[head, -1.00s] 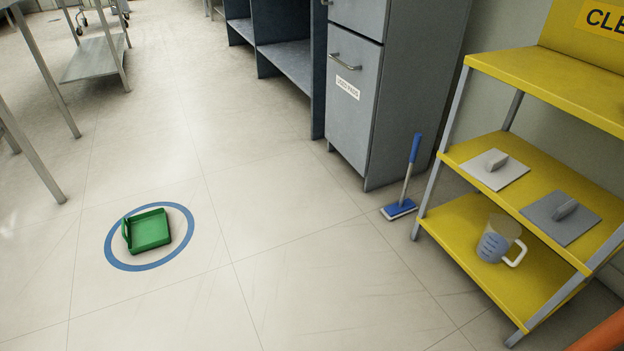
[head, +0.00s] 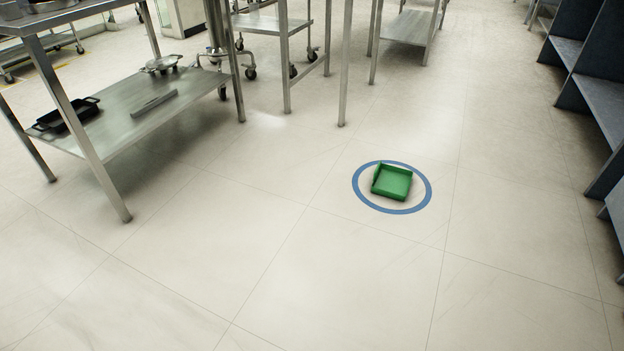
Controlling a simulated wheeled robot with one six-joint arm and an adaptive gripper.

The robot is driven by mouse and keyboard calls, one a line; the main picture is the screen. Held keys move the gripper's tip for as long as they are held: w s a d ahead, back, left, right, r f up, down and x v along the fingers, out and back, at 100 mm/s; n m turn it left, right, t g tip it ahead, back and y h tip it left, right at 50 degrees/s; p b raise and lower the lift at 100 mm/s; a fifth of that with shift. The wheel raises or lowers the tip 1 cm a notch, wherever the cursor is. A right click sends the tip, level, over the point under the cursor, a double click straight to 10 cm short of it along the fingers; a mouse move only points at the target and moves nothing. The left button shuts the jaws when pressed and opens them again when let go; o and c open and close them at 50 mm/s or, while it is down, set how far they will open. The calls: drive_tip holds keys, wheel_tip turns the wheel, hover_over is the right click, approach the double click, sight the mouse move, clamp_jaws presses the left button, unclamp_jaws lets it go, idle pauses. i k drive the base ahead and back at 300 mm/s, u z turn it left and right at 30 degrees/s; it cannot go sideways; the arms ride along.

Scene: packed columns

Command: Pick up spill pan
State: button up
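The spill pan appears to be the green, shallow, square pan (head: 392,183) with raised sides. It lies on the floor right of the middle of the head view. A blue ring (head: 424,201) marked on the floor runs around it, with bare floor between ring and pan. Nothing covers the pan. My gripper is not in view, so whether it is open or shut does not show.
A steel table (head: 150,118) with a lower shelf stands at the left, holding a black tray (head: 66,117). More steel tables (head: 286,24) stand at the back. Dark blue shelving (head: 600,95) lines the right edge. The floor in front of the pan is clear.

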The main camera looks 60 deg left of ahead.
sight(390, 181)
drive_tip(key=u, duration=0.55)
drive_tip(key=i, duration=0.2)
drive_tip(key=u, duration=1.7)
drive_tip(key=i, duration=0.8)
drive_tip(key=u, duration=0.85)
drive_tip(key=i, duration=0.9)
drive_tip(key=z, duration=0.7)
drive_tip(key=i, duration=1)
drive_tip(key=z, duration=0.8)
